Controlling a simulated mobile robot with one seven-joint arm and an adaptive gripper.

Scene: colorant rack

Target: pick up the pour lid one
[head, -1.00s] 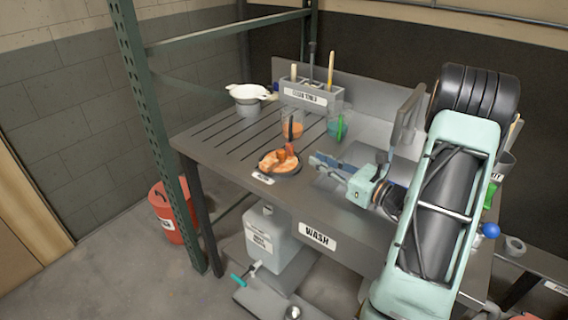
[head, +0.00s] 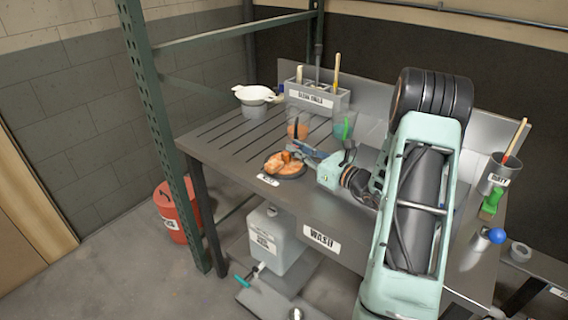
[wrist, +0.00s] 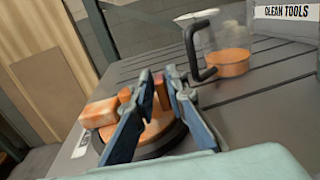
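A white, spouted lid-like piece (head: 256,93) sits on a grey can at the back left of the table; it best matches a pour lid, but I cannot be sure. My gripper (head: 310,151) is well in front and to the right of it, low over the table beside a dark round dish (head: 293,174) of orange pieces. In the wrist view my gripper (wrist: 159,76) has its two blue fingers apart, with an orange upright piece (wrist: 161,97) showing between or beyond them. I cannot tell whether they touch it. The white piece is not identifiable in the wrist view.
A clear cup with orange contents (head: 298,126) and a black handle (wrist: 203,55) stands just beyond my gripper. A cup with a green item (head: 345,126) stands right of it. A clean tools holder (head: 316,99) is behind. The slotted table left is clear.

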